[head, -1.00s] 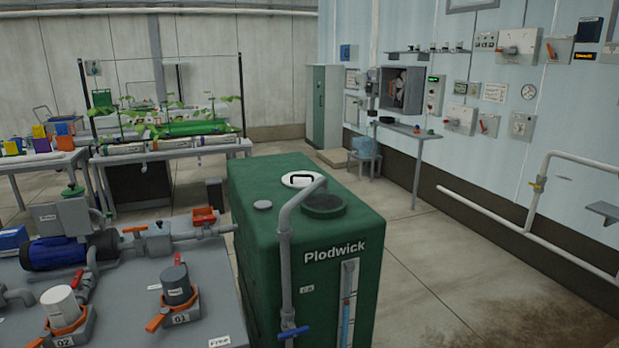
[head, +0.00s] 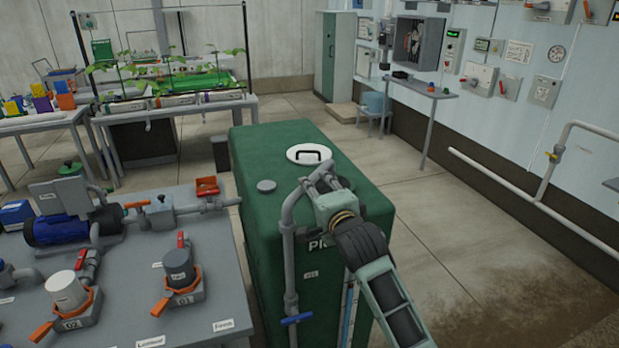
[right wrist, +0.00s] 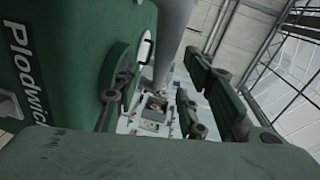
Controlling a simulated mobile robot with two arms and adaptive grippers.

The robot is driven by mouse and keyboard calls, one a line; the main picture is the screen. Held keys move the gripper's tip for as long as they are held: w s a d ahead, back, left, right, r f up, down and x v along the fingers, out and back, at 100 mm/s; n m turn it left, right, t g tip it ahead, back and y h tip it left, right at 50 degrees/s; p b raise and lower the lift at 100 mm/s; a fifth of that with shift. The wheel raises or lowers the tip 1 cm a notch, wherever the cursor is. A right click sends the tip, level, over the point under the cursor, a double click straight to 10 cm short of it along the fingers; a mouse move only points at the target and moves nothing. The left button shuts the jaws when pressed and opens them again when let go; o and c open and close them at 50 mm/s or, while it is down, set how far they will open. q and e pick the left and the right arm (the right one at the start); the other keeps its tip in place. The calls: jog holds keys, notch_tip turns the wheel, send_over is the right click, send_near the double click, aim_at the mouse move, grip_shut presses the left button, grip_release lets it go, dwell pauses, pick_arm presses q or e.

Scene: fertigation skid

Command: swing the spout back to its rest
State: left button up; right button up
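The spout is a grey pipe (head: 288,245) that rises at the front of the green Plodwick tank (head: 262,160) and bends over its top. A blue lever (head: 297,319) is low on the pipe. My right gripper (head: 320,178) is at the spout's upper arm, over the tank top. In the right wrist view its fingers (right wrist: 158,92) are wide apart, with the grey spout pipe (right wrist: 173,42) between them; I cannot tell whether they touch it. The gripper hides part of the spout and the tank's dark opening (head: 345,183). My left gripper is out of view.
A white lid (head: 309,154) with a black handle lies on the tank top behind the gripper. A grey bench (head: 215,285) with a blue pump (head: 72,228) and orange-handled units stands left of the tank. The floor (head: 480,250) to the right is clear.

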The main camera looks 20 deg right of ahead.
aim_at(313, 184)
jog(key=shift+w+r, duration=0.1)
jog(key=shift+w, duration=0.5)
jog(key=shift+w+d+r+p, duration=0.1)
jog(key=shift+w+p, duration=0.2)
jog(key=shift+p, duration=0.05)
jog(key=w, duration=0.2)
jog(key=w+f+p, duration=0.1)
jog(key=shift+w, duration=0.6)
jog(key=shift+s, duration=0.1)
jog(key=shift+c, duration=0.3)
grip_shut()
